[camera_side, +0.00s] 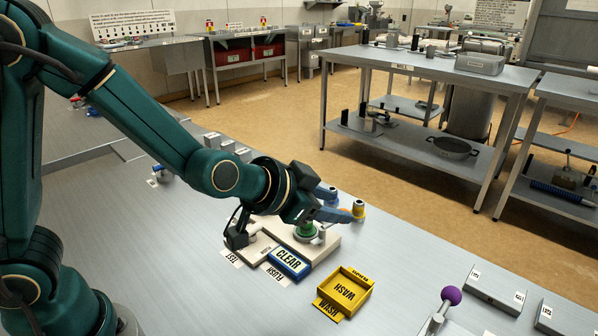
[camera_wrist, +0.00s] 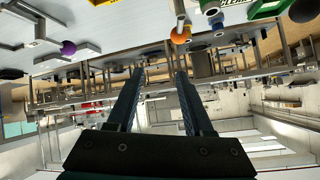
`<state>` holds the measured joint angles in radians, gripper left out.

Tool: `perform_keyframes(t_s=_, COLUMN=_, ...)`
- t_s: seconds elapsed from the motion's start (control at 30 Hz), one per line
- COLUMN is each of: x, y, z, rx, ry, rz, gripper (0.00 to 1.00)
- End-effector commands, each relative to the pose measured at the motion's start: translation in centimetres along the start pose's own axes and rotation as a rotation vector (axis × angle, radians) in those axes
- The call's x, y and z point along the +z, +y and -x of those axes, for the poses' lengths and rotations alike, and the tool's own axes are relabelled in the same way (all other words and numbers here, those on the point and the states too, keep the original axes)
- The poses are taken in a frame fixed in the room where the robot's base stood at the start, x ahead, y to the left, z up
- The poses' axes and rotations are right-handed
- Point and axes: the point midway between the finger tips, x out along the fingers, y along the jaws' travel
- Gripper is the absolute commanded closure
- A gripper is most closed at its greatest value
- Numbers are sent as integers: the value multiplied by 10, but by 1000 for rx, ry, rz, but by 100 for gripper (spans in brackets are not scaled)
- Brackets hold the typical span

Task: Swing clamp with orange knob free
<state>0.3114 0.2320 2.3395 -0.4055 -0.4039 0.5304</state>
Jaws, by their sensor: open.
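The orange knob (camera_wrist: 180,37) shows at the top of the wrist view, at the end of a pale shaft. It is apart from my fingers. My gripper (camera_side: 342,203) is open over the far side of the fixture plate (camera_side: 262,247), with blue fingers pointing right. The clamp's arm and latch are not clear.
A blue CLEAR block (camera_side: 289,263) lies in front of the plate, and a yellow WASH tray (camera_side: 345,292) to its right. A purple knob (camera_side: 451,295) stands on a lever at the front right. Bench surface between tray and lever is clear.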

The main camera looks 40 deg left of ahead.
Motion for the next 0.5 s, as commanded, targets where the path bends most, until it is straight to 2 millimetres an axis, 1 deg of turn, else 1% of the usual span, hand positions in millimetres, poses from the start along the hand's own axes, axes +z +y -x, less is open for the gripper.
perform_keyframes(t_s=0.03, x=9, y=3, z=-14, rx=-30, ry=5, rz=-42, gripper=48)
perform_keyframes(t_s=0.1, x=16, y=2, z=-29, rx=-91, ry=30, rz=-104, gripper=48)
perform_keyframes(t_s=0.2, x=29, y=0, z=-46, rx=-186, ry=60, rz=-213, gripper=48)
perform_keyframes(t_s=0.33, x=46, y=-4, z=-58, rx=-316, ry=94, rz=-376, gripper=48)
perform_keyframes(t_s=0.5, x=59, y=-7, z=-60, rx=-434, ry=126, rz=-540, gripper=48)
